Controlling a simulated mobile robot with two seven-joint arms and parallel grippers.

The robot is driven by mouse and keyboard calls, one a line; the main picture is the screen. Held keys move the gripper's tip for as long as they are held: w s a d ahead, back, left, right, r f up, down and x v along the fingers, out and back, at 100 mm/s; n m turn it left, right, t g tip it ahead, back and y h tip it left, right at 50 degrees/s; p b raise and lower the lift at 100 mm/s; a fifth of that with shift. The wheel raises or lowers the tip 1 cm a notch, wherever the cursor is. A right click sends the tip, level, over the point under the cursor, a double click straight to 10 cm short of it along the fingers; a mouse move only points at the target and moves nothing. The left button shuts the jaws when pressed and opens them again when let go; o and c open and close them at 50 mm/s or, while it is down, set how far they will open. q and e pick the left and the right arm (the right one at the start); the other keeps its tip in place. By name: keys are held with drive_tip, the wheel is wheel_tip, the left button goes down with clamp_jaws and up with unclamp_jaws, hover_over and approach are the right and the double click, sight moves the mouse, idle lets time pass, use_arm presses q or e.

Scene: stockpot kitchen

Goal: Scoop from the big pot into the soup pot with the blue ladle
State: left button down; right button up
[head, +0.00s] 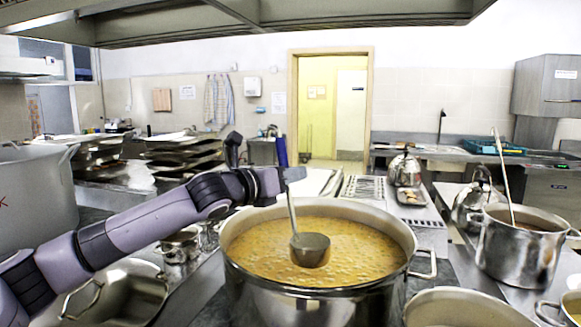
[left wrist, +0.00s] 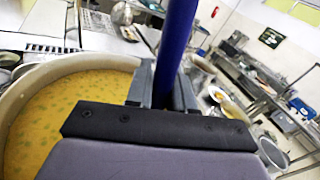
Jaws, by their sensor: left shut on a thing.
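The big pot (head: 318,303) stands in the middle of the head view, full of yellow-orange soup. Its rim (left wrist: 22,92) and soup also show at left in the left wrist view. My left gripper (head: 278,182) is shut on the blue handle of the ladle (head: 282,152), beyond the pot's far rim. In the left wrist view the fingers (left wrist: 163,88) clasp the blue handle (left wrist: 178,40). The ladle's steel bowl (head: 310,256) hangs within the pot's opening, at or just above the soup; its contents are unclear. My right gripper is not in view.
A steel pot (head: 500,255) with another ladle in it stands at right. A wide, partly cut-off pot (head: 440,308) is at the front right. Which is the soup pot is unclear. Kettles (head: 405,170) and a large grey pot (head: 35,200) stand around. An empty steel basin (head: 120,300) is at front left.

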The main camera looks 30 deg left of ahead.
sight(291, 217)
use_arm(q)
drive_tip(key=shift+f+b, duration=2.6)
drive_tip(key=shift+f, duration=2.2)
wheel_tip(291, 217, up, 14)
drive_tip(key=shift+r, duration=0.25)
